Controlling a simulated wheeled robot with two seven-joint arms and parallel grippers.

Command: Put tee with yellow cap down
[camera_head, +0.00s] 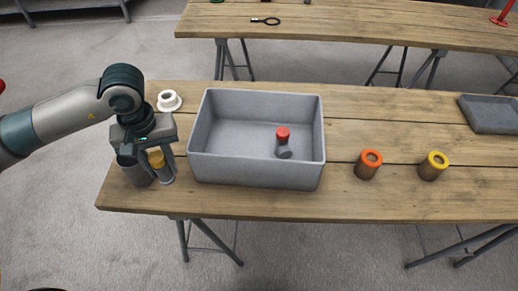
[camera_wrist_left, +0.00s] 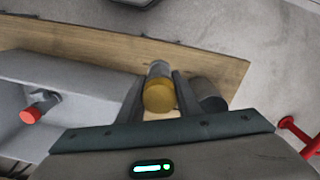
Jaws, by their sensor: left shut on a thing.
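The tee with the yellow cap (camera_head: 157,159) is grey below its cap and is between the fingers of my left gripper (camera_head: 154,176), at the left end of the wooden table. In the left wrist view my left gripper (camera_wrist_left: 160,76) is shut on it, with the yellow cap (camera_wrist_left: 159,97) facing the camera and the grey body (camera_wrist_left: 159,68) beyond. Its lower end is partly hidden, and I cannot tell whether it touches the table. My right gripper is not in view.
A grey cylindrical part (camera_wrist_left: 208,95) stands close beside the tee. A grey bin (camera_head: 255,171) to the right holds a red-capped part (camera_head: 283,140). A white flanged ring (camera_head: 169,100) lies behind. Orange-topped (camera_head: 369,165) and yellow-topped (camera_head: 433,167) cylinders stand farther right.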

